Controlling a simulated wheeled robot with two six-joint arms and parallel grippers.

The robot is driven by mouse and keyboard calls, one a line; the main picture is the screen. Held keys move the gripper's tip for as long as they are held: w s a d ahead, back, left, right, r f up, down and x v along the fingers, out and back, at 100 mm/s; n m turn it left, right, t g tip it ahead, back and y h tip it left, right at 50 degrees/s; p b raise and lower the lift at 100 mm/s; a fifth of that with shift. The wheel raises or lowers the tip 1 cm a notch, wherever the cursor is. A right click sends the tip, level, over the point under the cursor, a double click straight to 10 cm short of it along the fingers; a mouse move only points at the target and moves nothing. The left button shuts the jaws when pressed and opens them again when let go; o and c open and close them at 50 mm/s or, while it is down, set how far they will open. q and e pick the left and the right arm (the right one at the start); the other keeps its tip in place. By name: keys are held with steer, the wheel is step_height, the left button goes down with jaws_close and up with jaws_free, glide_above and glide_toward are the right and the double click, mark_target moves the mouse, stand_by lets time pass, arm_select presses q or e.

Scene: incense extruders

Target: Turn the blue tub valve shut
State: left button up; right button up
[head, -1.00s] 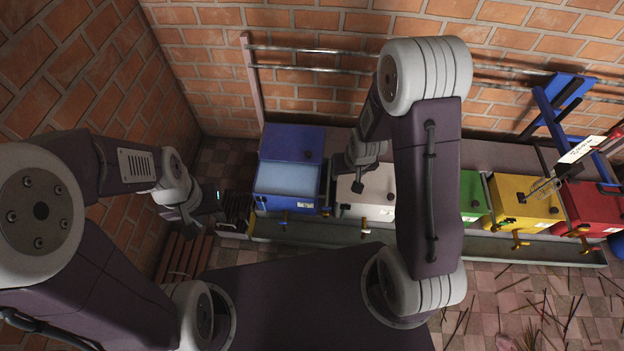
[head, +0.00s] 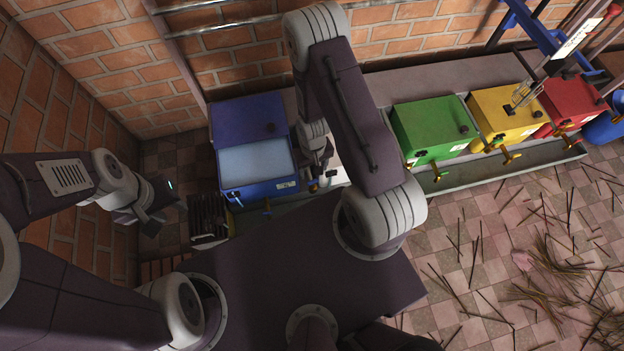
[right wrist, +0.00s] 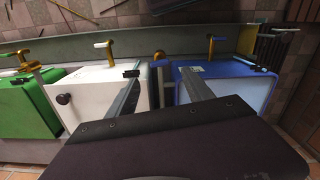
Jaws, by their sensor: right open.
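The blue tub (head: 233,173) stands at the left end of the row, with a pale blue surface inside. Its brass valve (head: 267,207) sticks out low on the front.
Green (head: 430,130), yellow (head: 505,110) and red (head: 570,100) tubs with brass taps stand further right on the trough. A dark slatted rack (head: 208,215) lies left of the blue tub's front. Sticks litter the tiled floor (head: 480,230) at right. A brick wall closes the back.

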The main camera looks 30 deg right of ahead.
mark_target(313, 181)
step_height(313, 181, down, 9)
steer(key=b, duration=0.4)
steer(key=shift+r, duration=0.1)
